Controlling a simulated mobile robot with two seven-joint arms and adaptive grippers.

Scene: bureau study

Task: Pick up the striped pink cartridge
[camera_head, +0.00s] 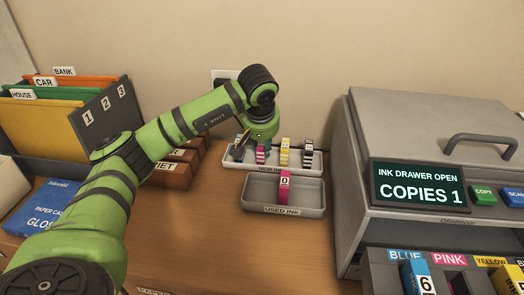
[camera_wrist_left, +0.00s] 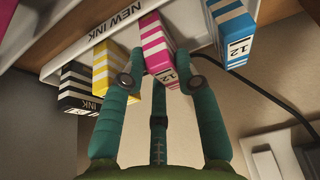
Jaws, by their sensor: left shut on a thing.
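The striped pink cartridge (camera_head: 261,153) stands in the white NEW INK tray (camera_head: 300,171), between a blue striped one on its left and a yellow striped one on its right. In the left wrist view the striped pink cartridge (camera_wrist_left: 157,40) is pink and white with a "12" label on its end. My left gripper (camera_head: 262,142) reaches down over it from above. In the wrist view the green fingers (camera_wrist_left: 160,66) are on both sides of the cartridge, shut on it. It still appears in the tray row; whether its base is lifted cannot be told. My right gripper is not in view.
Yellow (camera_head: 284,152) and black (camera_head: 308,153) striped cartridges stand nearby in the tray. A grey USED INK tray (camera_head: 310,200) holds a pink cartridge (camera_head: 284,187) in front. The grey printer (camera_head: 410,125) stands to the right, its ink drawer open. Brown boxes (camera_head: 172,175) are left.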

